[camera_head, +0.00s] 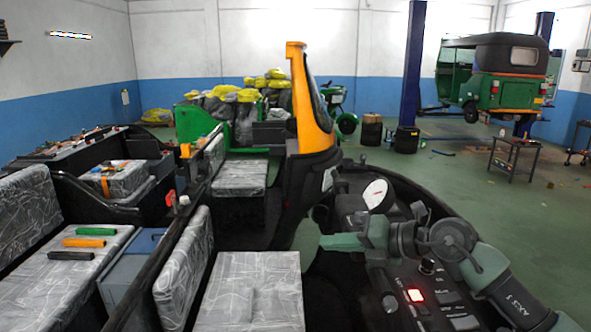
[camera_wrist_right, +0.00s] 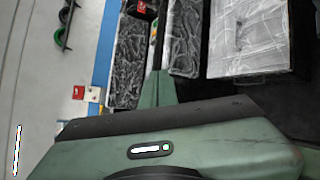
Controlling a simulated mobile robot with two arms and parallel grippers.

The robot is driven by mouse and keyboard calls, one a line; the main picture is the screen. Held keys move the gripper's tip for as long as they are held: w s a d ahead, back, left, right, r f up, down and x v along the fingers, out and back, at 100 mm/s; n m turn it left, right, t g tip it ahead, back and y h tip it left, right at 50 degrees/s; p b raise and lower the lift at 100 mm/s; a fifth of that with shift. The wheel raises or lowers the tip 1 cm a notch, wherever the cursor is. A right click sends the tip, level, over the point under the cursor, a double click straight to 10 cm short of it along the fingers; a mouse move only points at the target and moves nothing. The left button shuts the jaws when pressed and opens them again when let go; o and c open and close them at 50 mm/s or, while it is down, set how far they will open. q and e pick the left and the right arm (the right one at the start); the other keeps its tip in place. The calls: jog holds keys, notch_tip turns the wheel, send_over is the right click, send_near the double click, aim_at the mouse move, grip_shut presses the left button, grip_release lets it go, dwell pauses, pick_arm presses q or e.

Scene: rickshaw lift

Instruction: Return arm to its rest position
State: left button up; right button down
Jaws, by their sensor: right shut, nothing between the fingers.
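My right arm (camera_head: 485,265) comes in from the lower right of the head view and reaches left over a dark control panel. Its gripper (camera_head: 325,242) is shut and empty, pointing left towards a wrapped grey seat (camera_head: 250,285). In the right wrist view the green gripper (camera_wrist_right: 160,78) is shut in front of wrapped grey seats (camera_wrist_right: 250,40), with nothing held. I cannot tell how far its tip is from the seat. My left gripper is not in view.
Close ahead stands an orange and black rickshaw front (camera_head: 312,100). Tools lie on a wrapped seat (camera_head: 30,285) at left. A green rickshaw (camera_head: 507,88) is raised beside a blue post (camera_head: 412,60). A small table (camera_head: 515,143) stands at right.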

jog(key=s+a+r+m+t+y, duration=0.3)
jog(key=s+r+m+t+y, duration=0.2)
jog(key=m+t, duration=0.35)
jog(key=s+d+f+m+t+h, duration=0.1)
jog(key=d+f+m+t+h, duration=0.1)
jog(key=d+f+m+h, duration=0.5)
jog(key=s+d+f+m+t+h, duration=0.1)
jog(key=d+f+m+t+h, duration=0.15)
jog(key=d+m+h, duration=0.5)
jog(key=s+d+f+m+g+h, duration=0.2)
jog(key=s+f+m+g+h, duration=0.25)
jog(key=f+m, duration=0.55)
jog(key=s+a+f+g+y, duration=0.1)
jog(key=s+f+g, duration=0.5)
jog(key=s+f, duration=0.55)
jog(key=s+f+g+y, duration=0.1)
jog(key=s+f+g, duration=0.65)
jog(key=s, duration=0.75)
notch_tip(320, 180, down, 27)
jog(key=s, duration=0.1)
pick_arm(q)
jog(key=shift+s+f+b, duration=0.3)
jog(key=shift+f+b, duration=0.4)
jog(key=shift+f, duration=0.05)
pick_arm(e)
jog(key=s+d+f+g, duration=0.1)
jog(key=s+d+f, duration=0.2)
jog(key=s+f, duration=1.3)
jog(key=shift+s, duration=0.45)
